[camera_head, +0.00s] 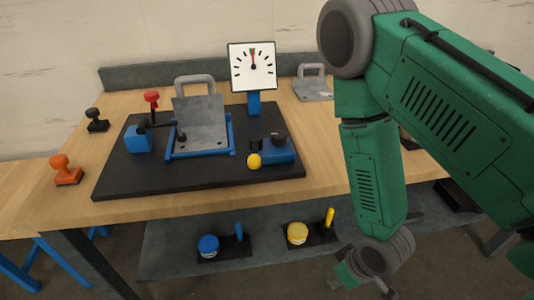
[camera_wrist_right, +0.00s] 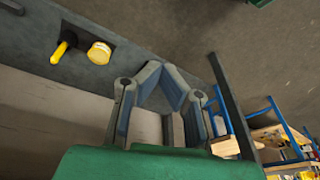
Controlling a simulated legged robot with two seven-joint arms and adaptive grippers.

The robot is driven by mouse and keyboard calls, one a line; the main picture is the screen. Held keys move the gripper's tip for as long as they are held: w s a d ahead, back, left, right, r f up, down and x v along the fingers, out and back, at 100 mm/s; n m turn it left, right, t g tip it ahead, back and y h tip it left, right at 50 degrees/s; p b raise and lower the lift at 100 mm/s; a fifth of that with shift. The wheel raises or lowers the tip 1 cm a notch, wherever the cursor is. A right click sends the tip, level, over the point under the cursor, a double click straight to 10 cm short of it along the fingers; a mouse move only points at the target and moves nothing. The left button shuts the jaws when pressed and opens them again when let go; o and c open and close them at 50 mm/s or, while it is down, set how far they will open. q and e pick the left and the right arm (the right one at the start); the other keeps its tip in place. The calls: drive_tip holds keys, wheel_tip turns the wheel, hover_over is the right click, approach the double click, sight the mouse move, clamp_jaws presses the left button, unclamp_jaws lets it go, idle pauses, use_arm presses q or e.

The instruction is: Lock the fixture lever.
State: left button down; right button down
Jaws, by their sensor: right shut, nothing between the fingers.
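The fixture is a black board (camera_head: 200,183) on the wooden bench, with a grey plate (camera_head: 203,122) with a handle standing in a blue frame (camera_head: 203,155). At its left is a blue block (camera_head: 138,141) with a black arm on top and a red knob (camera_head: 152,96) behind. At its right is a blue block (camera_head: 280,152) with a black knob and a yellow ball (camera_head: 254,160). I cannot tell which part is the lever. My right gripper (camera_head: 345,278) hangs low in front of the bench, apart from the fixture. It is shut and empty in the right wrist view (camera_wrist_right: 162,78).
A dial gauge (camera_head: 252,67) stands behind the fixture. Orange (camera_head: 66,171) and black (camera_head: 96,121) knobbed items sit at the left. Another handled grey plate (camera_head: 313,86) lies at the back right. My right arm covers the bench's right side.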

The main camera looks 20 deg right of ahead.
sight(255, 151)
drive_tip(key=w+d+r+n+t+y+p, duration=0.1)
drive_tip(key=w+r+n+y, duration=0.1)
drive_tip(key=w+r, duration=0.3)
drive_tip(key=w+r+n+t+y+p, duration=0.1)
drive_tip(key=w+r+n, duration=0.3)
drive_tip(key=r, duration=0.8)
drive_tip(key=w+d+r+n+t+y+p, duration=0.1)
drive_tip(key=w+r+n+y+p, duration=0.1)
drive_tip(key=w+r, duration=0.4)
wheel_tip(255, 151, up, 4)
drive_tip(key=shift+w+d+f+n+y, duration=0.15)
drive_tip(key=shift+d+n+y, duration=0.2)
drive_tip(key=shift+n+y, duration=0.4)
drive_tip(key=shift+y, duration=0.25)
drive_tip(key=b+x, duration=0.1)
drive_tip(key=x, duration=0.9)
drive_tip(key=shift+f, duration=0.15)
drive_tip(key=shift+w+a+r, duration=0.15)
drive_tip(key=shift+w+a, duration=0.25)
drive_tip(key=shift+a, duration=0.15)
drive_tip(key=shift+w+a+r, duration=0.2)
drive_tip(key=shift+w+a, duration=0.15)
drive_tip(key=shift+a, duration=0.15)
drive_tip(key=shift+w+a+r, duration=0.15)
drive_tip(key=shift+w+a, duration=0.25)
drive_tip(key=shift+a, duration=0.25)
